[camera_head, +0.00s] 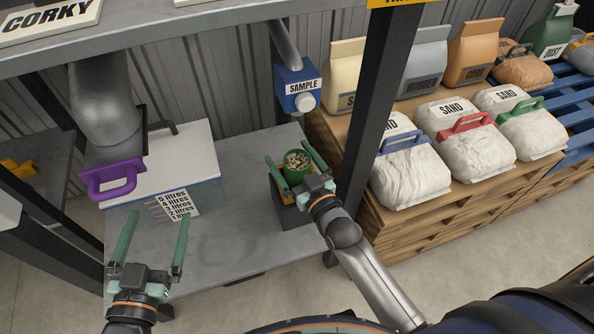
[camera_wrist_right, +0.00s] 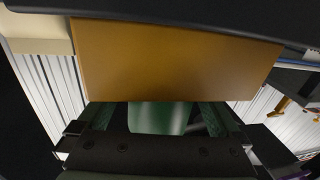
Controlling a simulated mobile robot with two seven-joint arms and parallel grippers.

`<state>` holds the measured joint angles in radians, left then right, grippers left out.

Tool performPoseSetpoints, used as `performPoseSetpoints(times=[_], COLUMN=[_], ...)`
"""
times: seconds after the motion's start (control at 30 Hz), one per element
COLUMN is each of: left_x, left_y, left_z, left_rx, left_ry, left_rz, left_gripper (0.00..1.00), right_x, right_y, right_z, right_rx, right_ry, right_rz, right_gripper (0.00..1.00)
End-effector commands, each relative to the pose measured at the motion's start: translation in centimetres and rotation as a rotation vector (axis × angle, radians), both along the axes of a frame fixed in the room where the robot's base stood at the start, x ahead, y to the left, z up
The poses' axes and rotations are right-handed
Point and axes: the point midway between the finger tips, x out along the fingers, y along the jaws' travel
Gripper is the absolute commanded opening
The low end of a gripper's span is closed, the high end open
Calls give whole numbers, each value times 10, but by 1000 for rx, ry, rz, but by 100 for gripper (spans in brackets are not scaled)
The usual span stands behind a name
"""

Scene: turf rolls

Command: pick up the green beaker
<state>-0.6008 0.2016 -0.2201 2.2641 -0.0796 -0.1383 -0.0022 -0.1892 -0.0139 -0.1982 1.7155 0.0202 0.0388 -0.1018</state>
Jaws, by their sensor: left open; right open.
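The green beaker (camera_head: 296,177) holds pale granules and stands upright at the right end of the grey bench, below the blue SAMPLE spout. My right gripper (camera_head: 288,151) is open, with one green finger on each side of the beaker. In the right wrist view the beaker (camera_wrist_right: 158,117) shows between the two fingers (camera_wrist_right: 160,114), with gaps visible beside it. The gripper's body hides the beaker's lower part. My left gripper (camera_head: 157,216) is open and empty over the bench's front left.
The SAMPLE dispenser (camera_head: 297,88) hangs above the beaker, and a dark post (camera_head: 375,105) rises to its right. A white-topped box (camera_head: 185,160) with litre marks and a purple handle (camera_head: 112,180) stand left. Sand bags (camera_head: 465,140) sit on pallets at right. The bench's middle (camera_head: 230,225) is clear.

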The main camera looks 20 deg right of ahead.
Motion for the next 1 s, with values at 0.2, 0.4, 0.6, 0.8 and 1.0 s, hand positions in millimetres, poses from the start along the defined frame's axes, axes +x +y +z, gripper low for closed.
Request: performPoseSetpoints(times=[0.2,0.4,0.6,0.8,1.0], left_x=[0,0,0,0,0], left_y=[0,0,0,0,0], left_z=[0,0,0,-1,-1], left_rx=[0,1,1,1,0], left_ry=[1,2,2,3,3], left_rz=[0,0,0,0,0], left_gripper=[100,100,100,100,100], right_x=[0,0,-1,-1,0], right_y=[0,0,0,0,0], right_z=[0,0,0,0,0], right_rx=[0,0,0,0,0], right_ry=[1,1,1,1,-1], right_rz=[0,0,0,0,0], right_gripper=[84,62,39,17,11])
